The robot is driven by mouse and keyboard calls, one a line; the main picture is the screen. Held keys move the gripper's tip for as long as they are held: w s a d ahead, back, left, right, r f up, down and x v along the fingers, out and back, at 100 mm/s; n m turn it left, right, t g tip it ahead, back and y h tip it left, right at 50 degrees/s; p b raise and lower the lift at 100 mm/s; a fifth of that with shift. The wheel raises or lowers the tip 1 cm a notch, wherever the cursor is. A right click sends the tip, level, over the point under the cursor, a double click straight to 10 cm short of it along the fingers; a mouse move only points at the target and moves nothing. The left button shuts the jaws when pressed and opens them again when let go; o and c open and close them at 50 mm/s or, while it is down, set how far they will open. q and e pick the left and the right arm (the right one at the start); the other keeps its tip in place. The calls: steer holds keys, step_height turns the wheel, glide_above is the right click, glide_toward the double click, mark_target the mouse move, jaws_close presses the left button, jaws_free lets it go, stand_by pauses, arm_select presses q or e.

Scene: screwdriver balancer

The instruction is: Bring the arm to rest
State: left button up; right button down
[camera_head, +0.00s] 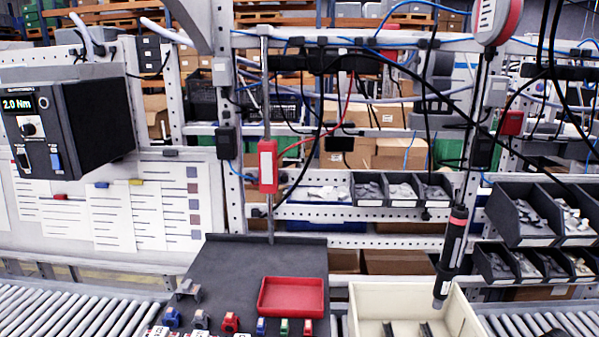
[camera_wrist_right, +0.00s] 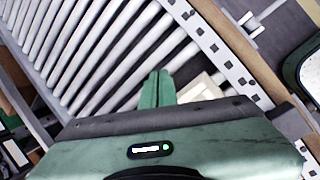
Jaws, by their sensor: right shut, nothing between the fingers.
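My right gripper (camera_wrist_right: 158,88) shows in the right wrist view, its green fingers together with nothing between them. It is above or beside the roller conveyor (camera_wrist_right: 62,45); the exact height cannot be told. Neither arm shows in the head view, and my left gripper is in no view. The black screwdriver (camera_head: 453,250) with a red band hangs almost upright, slightly tilted, at the right of the head view. Its lower tip is in front of the cream bin (camera_head: 365,298). The red and grey balancer (camera_head: 497,20) is at the top right.
A dark board (camera_head: 235,265) carries a red tray (camera_head: 291,296) and several small coloured parts. A torque controller (camera_head: 70,120) reading 2.0 Nm is at the left. Grey parts bins (camera_head: 530,212) stand at the right. A perforated metal rail (camera_wrist_right: 225,60) runs close to my right gripper.

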steer(key=s+d+f+m+h, duration=0.2)
steer(key=s+d+f, duration=0.3)
steer(key=s+d, duration=0.3)
steer(key=s+d+f+m+h, duration=0.15)
steer(key=s+d+f, duration=0.25)
steer(key=s+d, duration=0.4)
steer(key=s+d+f+t+h, duration=0.1)
steer(key=s+d, duration=0.5)
steer(key=s, duration=0.3)
steer(key=s+d, duration=0.5)
steer(key=s, duration=0.4)
steer(key=s+a+f+m+y, duration=0.1)
steer(key=s+a+f+y, duration=0.15)
steer(key=a+f, duration=0.95)
steer(key=s+a+f+m+y, duration=0.25)
steer(key=a+f, duration=0.65)
steer(key=a, duration=0.7)
steer(key=s+a+f+y, duration=0.15)
steer(key=a+f, duration=0.25)
steer(key=a, duration=1.2)
steer(key=s+a+f+y, duration=0.1)
steer(key=a+f+y, duration=0.15)
steer(key=a, duration=1.35)
step_height(320, 180, down, 15)
steer(key=a+b, duration=0.1)
steer(key=b, duration=1.3)
steer(key=shift+s+a+f+m+g, duration=0.15)
steer(key=shift+s+a+m+g, duration=0.05)
steer(key=shift+m+g, duration=0.2)
